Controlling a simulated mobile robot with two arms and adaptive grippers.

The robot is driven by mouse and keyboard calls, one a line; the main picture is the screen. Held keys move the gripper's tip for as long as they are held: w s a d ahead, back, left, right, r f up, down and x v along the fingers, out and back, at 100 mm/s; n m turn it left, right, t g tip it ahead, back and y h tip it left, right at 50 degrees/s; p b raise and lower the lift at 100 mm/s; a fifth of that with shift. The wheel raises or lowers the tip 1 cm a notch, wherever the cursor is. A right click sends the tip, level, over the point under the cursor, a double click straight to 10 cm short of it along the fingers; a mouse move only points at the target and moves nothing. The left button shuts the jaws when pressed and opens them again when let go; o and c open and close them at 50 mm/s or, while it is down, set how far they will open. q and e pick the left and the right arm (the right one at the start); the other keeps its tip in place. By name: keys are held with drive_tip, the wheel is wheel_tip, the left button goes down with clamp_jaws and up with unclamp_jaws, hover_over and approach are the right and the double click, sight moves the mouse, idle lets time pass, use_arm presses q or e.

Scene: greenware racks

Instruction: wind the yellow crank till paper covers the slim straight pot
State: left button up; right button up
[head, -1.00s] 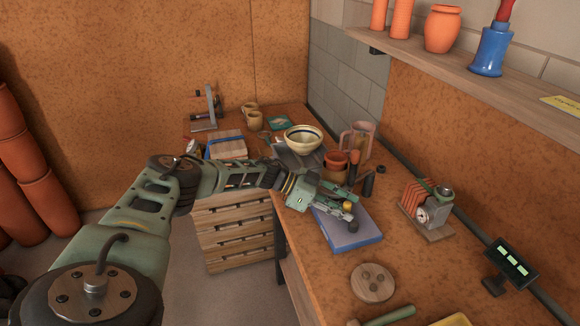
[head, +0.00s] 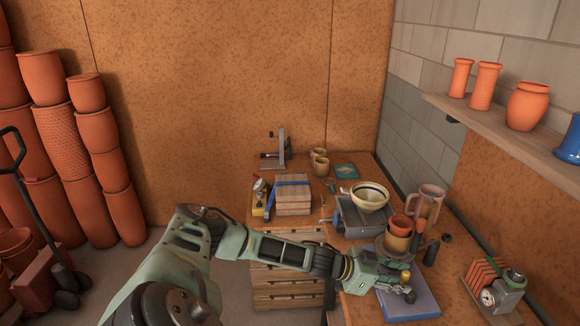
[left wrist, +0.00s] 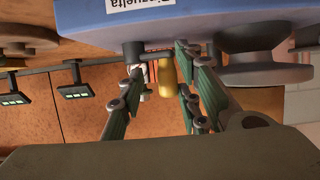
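A yellow crank knob (head: 405,275) shows at my left gripper (head: 396,287), over the blue block (head: 418,306) on the bench. In the left wrist view the yellow knob (left wrist: 166,75) is between the two green fingers of my left gripper (left wrist: 158,85), with gaps beside it, so the gripper is open around it. A labelled blue body (left wrist: 200,12) is close beyond. Slim orange pots stand on the wall shelf, one plainer (head: 460,78) and one patterned (head: 484,86); I cannot tell which is the straight one. No paper is identifiable. My right gripper is not in view.
Close by on the bench are a striped bowl (head: 369,195) on a grey device, stacked brown pots (head: 399,232) and a pinkish jug (head: 428,203). A strapped wooden bundle (head: 292,195) lies further left. Tall orange pots (head: 70,140) stack at far left.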

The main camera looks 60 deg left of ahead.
use_arm(q)
drive_tip(key=shift+s+d+f+n+t+y, duration=0.15)
drive_tip(key=shift+s+n+t+y, duration=0.1)
drive_tip(key=shift+n+y, duration=0.2)
drive_tip(key=shift+s+d+n+t+y, duration=0.15)
drive_tip(key=shift+n+t+y, duration=0.15)
drive_tip(key=shift+y, duration=0.25)
